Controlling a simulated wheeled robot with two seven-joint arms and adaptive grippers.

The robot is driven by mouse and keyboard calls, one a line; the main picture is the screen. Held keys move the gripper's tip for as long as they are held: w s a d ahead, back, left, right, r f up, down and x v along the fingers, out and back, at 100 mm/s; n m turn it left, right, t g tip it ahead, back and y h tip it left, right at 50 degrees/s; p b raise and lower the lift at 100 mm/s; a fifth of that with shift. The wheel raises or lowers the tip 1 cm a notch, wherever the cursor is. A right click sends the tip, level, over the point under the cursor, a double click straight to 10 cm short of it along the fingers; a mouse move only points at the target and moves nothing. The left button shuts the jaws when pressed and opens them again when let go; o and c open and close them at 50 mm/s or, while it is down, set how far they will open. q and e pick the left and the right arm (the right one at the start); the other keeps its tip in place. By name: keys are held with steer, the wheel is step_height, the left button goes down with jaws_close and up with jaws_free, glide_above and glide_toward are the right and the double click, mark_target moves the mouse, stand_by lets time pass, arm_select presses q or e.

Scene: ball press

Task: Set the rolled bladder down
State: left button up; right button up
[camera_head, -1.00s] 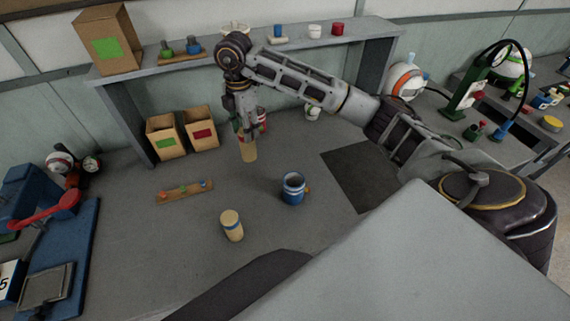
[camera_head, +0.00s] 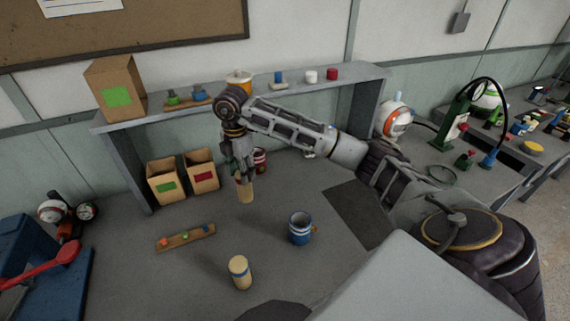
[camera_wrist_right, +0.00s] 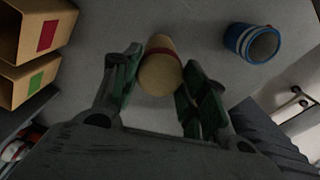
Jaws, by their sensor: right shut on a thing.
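A tan rolled bladder (camera_head: 245,190) is in my right gripper (camera_head: 240,174), upright, with its lower end near the grey table. I cannot tell whether it touches the table. My left gripper is not in view.
A blue mug (camera_head: 300,229) stands to the right; it also shows in the right wrist view (camera_wrist_right: 252,43). A wooden strip with coloured pegs (camera_head: 186,237) lies left. Two cardboard bins (camera_head: 166,183) and a red-striped can (camera_head: 260,160) stand behind. A dark mat (camera_head: 358,214) lies right.

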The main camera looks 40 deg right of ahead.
mark_target(245, 193)
steer(key=shift+f, duration=0.1)
step_height(245, 193, down, 5)
steer(key=shift+r, duration=0.1)
steer(key=shift+f+p, duration=0.3)
steer(key=shift+f, duration=0.25)
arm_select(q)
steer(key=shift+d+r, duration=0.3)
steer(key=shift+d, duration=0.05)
arm_select(e)
steer(key=shift+f, duration=0.1)
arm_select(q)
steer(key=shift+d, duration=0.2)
arm_select(e)
steer(key=shift+f, duration=1.85)
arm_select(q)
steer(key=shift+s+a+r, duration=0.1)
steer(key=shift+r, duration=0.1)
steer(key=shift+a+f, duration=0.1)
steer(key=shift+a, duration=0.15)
arm_select(e)
steer(key=shift+f, duration=0.15)
